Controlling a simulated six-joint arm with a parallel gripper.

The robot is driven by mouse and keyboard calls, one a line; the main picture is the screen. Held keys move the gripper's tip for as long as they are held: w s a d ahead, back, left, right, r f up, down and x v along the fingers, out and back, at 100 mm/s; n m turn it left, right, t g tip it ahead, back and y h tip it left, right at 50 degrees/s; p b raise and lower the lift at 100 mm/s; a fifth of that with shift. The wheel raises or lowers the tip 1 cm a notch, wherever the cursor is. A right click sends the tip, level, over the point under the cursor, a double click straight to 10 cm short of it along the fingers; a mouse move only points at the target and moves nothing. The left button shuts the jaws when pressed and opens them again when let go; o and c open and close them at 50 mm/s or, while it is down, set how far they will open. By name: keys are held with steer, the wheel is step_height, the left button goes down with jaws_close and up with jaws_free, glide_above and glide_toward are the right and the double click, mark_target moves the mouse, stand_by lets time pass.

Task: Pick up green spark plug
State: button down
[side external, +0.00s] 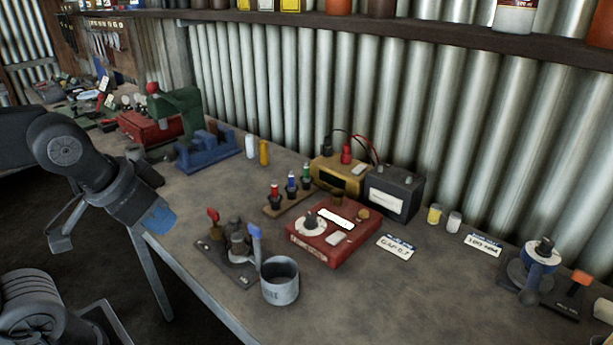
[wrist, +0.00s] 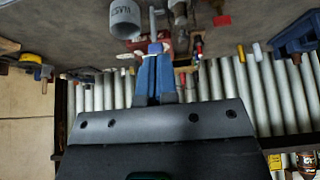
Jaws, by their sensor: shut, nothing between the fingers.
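The green spark plug (side external: 307,172) stands upright in a small wooden rack (side external: 271,211), at its far right end, behind a blue plug (side external: 291,181) and a red plug (side external: 275,191). My gripper (side external: 160,219) has blue fingers and hangs at the bench's front edge, left of the rack and well apart from it. In the wrist view the fingers (wrist: 152,80) are together with nothing between them. I cannot make out the green plug in the wrist view.
A grey cup (side external: 280,283) and a plate with red- and blue-topped levers (side external: 228,262) stand near the front edge. A red tester box (side external: 331,241) is right of the rack. A yellow box (side external: 336,176) and dark battery (side external: 392,194) stand behind.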

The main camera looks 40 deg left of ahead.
steer(key=c, duration=1.8)
jaws_free()
steer(key=o, duration=0.7)
steer(key=shift+o, duration=0.2)
steer(key=shift+r, duration=0.1)
steer(key=w+a+r+n, duration=0.1)
steer(key=w+r, duration=0.2)
steer(key=w, duration=0.4)
steer(key=w+a+r+n, duration=0.1)
steer(key=w+r, duration=0.2)
steer(key=w, duration=0.3)
steer(key=n+g+y, duration=0.2)
steer(key=n, duration=0.1)
glide_above(306, 163)
steer(key=s, duration=0.2)
step_height(306, 163, down, 14)
steer(key=shift+w+d+x, duration=0.1)
steer(key=shift+d+x, duration=0.05)
steer(key=shift+x, duration=0.85)
steer(key=shift+w+d+x, duration=0.1)
steer(key=shift+d+x, duration=0.1)
steer(key=shift+x, duration=0.8)
steer(key=shift+d+x, duration=0.15)
steer(key=shift+x, duration=0.85)
